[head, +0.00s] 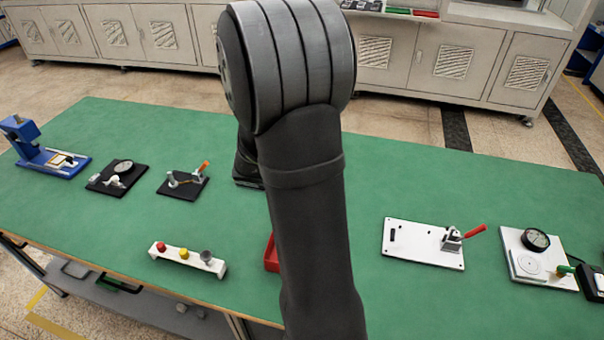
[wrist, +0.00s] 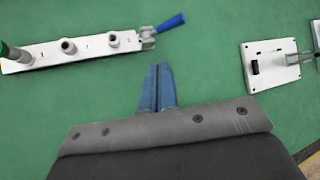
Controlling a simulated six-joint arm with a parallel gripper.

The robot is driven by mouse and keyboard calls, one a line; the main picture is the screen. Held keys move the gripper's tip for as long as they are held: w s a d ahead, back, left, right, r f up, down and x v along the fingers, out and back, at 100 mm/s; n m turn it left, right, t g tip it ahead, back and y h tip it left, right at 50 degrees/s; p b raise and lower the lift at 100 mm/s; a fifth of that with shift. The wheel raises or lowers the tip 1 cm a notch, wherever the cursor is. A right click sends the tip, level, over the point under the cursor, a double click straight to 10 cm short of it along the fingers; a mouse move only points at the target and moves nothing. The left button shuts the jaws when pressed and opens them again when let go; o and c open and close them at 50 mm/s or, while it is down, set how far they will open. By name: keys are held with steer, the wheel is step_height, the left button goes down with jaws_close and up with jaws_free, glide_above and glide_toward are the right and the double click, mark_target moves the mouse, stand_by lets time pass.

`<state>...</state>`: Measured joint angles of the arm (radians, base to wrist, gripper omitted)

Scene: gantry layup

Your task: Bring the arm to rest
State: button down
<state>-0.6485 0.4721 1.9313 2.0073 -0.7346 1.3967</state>
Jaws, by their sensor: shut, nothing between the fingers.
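My gripper (wrist: 158,88) shows in the wrist view with its two blue fingers together and nothing between them. It hangs over bare green table surface. In the head view my dark arm stands across the middle of the picture and my gripper is out of sight there. The green table (head: 360,180) lies under the arm.
In the wrist view a white strip fixture (wrist: 90,48) with a blue handle lies ahead left, and a white plate (wrist: 268,66) lies right. In the head view a button block (head: 188,260), a red-handled clamp plate (head: 410,245), a dial gauge plate (head: 545,270) and a blue press (head: 35,155) stand on the table.

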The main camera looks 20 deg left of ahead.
steer(key=w+d+f+y, duration=0.1)
steer(key=d, duration=0.1)
steer(key=w+d+f+m+y, duration=0.1)
steer(key=d, duration=0.1)
steer(key=d+f+y, duration=0.1)
steer(key=d+f, duration=0.1)
steer(key=d, duration=0.1)
steer(key=shift+w+d, duration=0.1)
steer(key=shift+w, duration=0.3)
steer(key=shift+s+d+f+m+y, duration=0.35)
steer(key=shift+s+d+y, duration=0.1)
steer(key=shift+s, duration=0.2)
steer(key=shift+s+a+r, duration=0.1)
steer(key=shift+r, duration=0.25)
steer(key=shift+v, duration=0.85)
steer(key=shift+f, duration=0.15)
